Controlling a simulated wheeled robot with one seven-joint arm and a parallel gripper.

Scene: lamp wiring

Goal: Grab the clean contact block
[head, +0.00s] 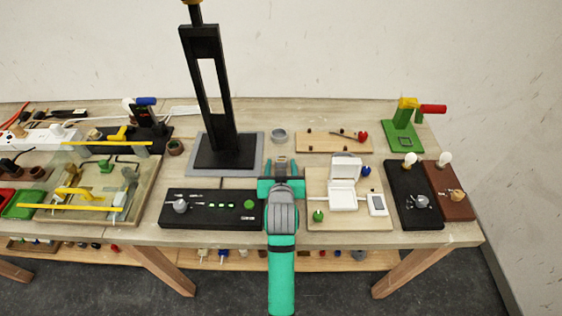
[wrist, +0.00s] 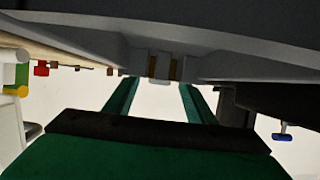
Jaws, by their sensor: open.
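My gripper (wrist: 158,88) is open, with one green finger on each side of the line to the block and nothing held. In the head view my gripper (head: 281,181) is over the middle of the table, between the black console and the pale board. A small grey and brown piece (head: 282,163) shows just past it, partly hidden by it.
A black upright stand (head: 207,100) rises on a grey mat (head: 254,150) to the left. A black console (head: 215,222) lies front left. A pale board (head: 335,222) with a white open box (head: 343,198) is to the right. A small grey cup (head: 279,136) stands behind my gripper.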

